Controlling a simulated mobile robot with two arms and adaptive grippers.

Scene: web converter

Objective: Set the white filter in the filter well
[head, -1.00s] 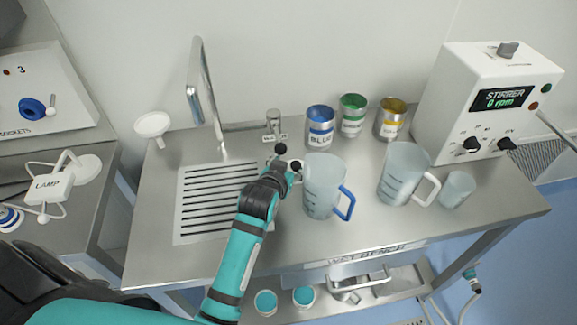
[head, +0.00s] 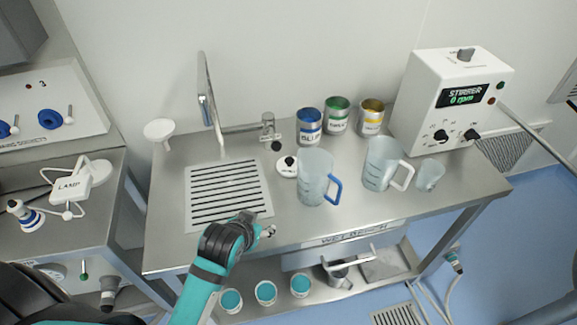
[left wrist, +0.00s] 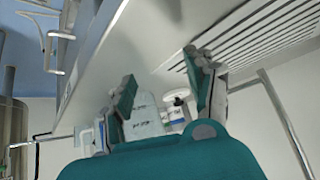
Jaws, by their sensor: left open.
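A small round white piece with a black knob (head: 284,171), which looks like the white filter, sits on the wet bench between the slatted drain and the blue-handled jug. It seems to show small in the left wrist view (left wrist: 176,101) too. I cannot make out a separate filter well; if one is under the white piece, it is hidden. My left gripper (head: 268,231) is at the front edge of the bench, apart from the white piece and nearer to me. In the left wrist view its jaws (left wrist: 165,85) are spread with nothing between them. My right gripper is out of view.
The blue-handled jug (head: 313,180) stands just right of the white piece; the white-handled jug (head: 379,166) and a small cup (head: 430,175) are further right. The slatted drain (head: 228,195) is clear.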

